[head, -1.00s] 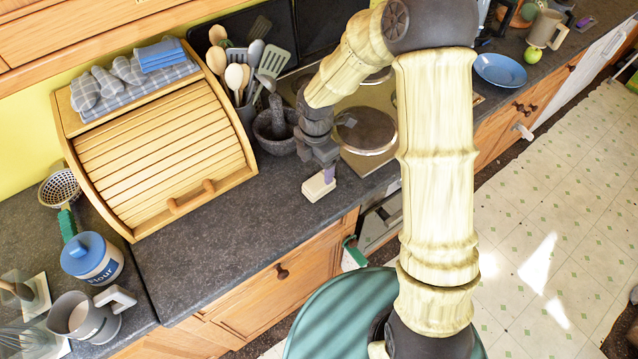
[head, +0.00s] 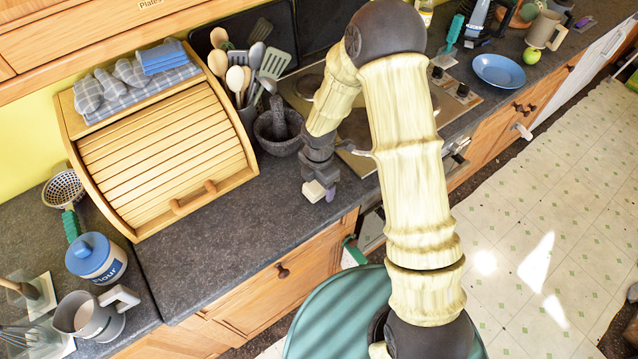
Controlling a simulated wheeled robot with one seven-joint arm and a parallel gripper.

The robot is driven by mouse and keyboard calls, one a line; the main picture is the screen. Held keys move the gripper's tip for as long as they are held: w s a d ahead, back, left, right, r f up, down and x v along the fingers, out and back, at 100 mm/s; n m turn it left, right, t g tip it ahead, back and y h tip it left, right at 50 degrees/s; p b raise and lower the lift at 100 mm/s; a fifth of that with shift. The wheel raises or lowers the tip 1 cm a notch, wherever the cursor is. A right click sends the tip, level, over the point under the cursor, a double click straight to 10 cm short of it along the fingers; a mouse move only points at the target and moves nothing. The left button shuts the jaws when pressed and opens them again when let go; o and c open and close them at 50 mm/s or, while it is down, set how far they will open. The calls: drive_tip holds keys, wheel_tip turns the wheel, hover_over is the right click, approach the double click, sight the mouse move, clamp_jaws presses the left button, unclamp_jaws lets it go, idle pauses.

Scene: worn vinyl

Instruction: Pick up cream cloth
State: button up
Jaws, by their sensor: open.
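My gripper (head: 321,189) hangs over the dark worktop in front of the stone mortar, pointing down, with a pale tip and a purple tip apart. It is open, and I see no cloth held in it. I cannot make out a cloth that is surely the cream one. A pale piece with a green edge (head: 352,254) shows at the cabinet front below the worktop edge, partly hidden by my own body. A small whitish piece (head: 522,131) hangs by the drawers at the right; I cannot tell what it is.
A roll-top bread box (head: 165,140) carries blue folded cloths (head: 160,57) and grey checked ones. The mortar (head: 276,143) and utensils stand right of it. A flour jar (head: 95,258) and grey jug (head: 88,318) stand left. Worktop in front of the box is clear.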

idle(0.5)
drive_tip(key=c, duration=1)
drive_tip(key=shift+r, duration=0.1)
drive_tip(key=shift+c, duration=0.2)
wheel_tip(320, 180, up, 10)
drive_tip(key=shift+f+b, duration=0.1)
drive_tip(key=shift+b, duration=0.5)
drive_tip(key=shift+o, duration=1.3)
drive_tip(key=shift+c, duration=0.9)
drive_tip(key=shift+d, duration=0.1)
